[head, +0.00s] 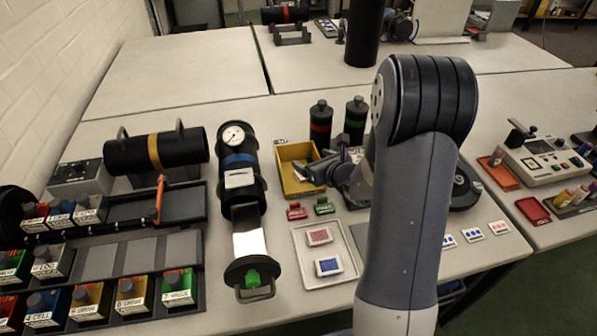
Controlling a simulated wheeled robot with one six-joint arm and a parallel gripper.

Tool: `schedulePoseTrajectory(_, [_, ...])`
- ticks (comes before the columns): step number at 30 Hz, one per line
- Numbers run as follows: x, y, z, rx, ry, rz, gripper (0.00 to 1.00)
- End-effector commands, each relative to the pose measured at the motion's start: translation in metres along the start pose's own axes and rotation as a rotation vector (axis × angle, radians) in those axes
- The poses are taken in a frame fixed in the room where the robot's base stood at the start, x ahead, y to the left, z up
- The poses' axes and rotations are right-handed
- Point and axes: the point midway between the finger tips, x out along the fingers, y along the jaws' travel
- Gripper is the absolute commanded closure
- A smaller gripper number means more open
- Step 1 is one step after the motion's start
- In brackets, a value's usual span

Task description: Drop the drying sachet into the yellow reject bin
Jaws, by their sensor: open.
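Two small white packets lie on a pale tray (348,277) in front of the bin: one with a pink-red face (319,236) and one with a blue face (329,266). They look like drying sachets; I cannot tell which one the task means. The yellow reject bin (284,153) stands open-topped behind the tray. My gripper (308,172) is open at the bin's right side, its fingers reaching over the bin. I see nothing held between them. The gripper hides part of the bin's inside.
An open cylinder (239,170) with a gauge and a green-knobbed end cap (252,276) lies left of the bin. Black bottles (321,125) stand behind my gripper. Red and green clips (297,211) lie before the bin. Labelled blocks (131,295) fill the left. Dotted cards (473,234) lie right.

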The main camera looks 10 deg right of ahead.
Motion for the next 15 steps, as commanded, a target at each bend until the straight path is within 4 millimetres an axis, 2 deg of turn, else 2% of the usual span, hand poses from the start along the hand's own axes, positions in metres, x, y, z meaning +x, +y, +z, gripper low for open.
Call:
schedulePoseTrajectory(9, [-0.057, -0.001, 0.0, -0.001, -0.002, -0.003, 0.21])
schedulePoseTrajectory(15, [-0.086, -0.001, 0.001, 0.0, -0.002, -0.002, 0.21])
